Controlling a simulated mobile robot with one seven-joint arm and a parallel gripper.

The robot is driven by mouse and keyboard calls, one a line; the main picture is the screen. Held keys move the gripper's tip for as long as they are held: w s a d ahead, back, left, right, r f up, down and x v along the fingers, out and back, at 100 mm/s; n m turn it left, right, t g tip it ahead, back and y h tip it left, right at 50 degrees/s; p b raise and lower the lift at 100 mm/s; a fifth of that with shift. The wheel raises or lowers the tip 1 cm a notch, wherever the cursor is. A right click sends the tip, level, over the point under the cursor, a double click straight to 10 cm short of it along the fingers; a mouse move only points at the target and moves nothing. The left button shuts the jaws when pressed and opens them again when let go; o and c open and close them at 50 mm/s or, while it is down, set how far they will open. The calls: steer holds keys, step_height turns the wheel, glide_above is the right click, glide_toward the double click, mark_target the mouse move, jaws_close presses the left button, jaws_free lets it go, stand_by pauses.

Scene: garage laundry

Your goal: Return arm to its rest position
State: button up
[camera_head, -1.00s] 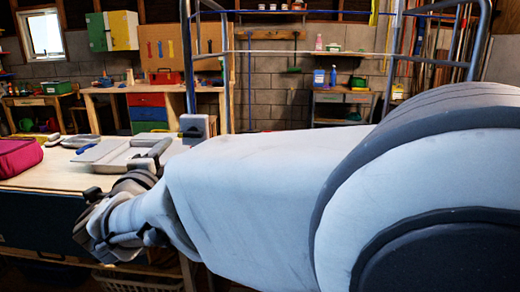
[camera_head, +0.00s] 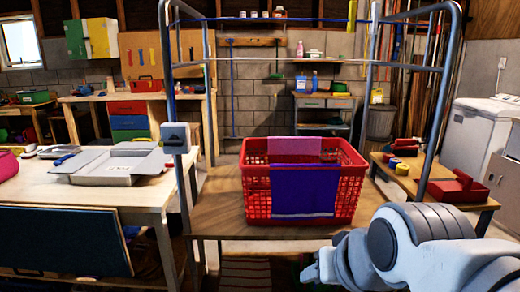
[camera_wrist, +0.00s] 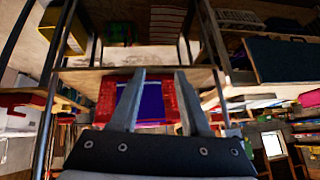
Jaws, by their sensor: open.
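My gripper (camera_wrist: 160,73) is open in the wrist view, with its two grey fingers apart and nothing between them. The wrist view is upside down. The basket also shows beyond the fingers in the wrist view (camera_wrist: 106,98).
A rack of metal tubes (camera_head: 168,80) surrounds the basket. A table (camera_head: 95,190) with a grey tray (camera_head: 117,168) stands at left. A low wooden bench (camera_head: 411,180) with a red tool carrier (camera_head: 458,187) stands at right, before a white appliance (camera_head: 475,140).

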steer(key=s+d+f+g+h, duration=0.1)
steer(key=s+d+f, duration=0.1)
steer(key=s+d, duration=0.2)
step_height(320, 180, up, 20)
steer(key=s+p, duration=0.1)
steer(key=p, duration=1.9)
steer(key=shift+g+p, duration=0.3)
steer(key=shift+p, duration=0.1)
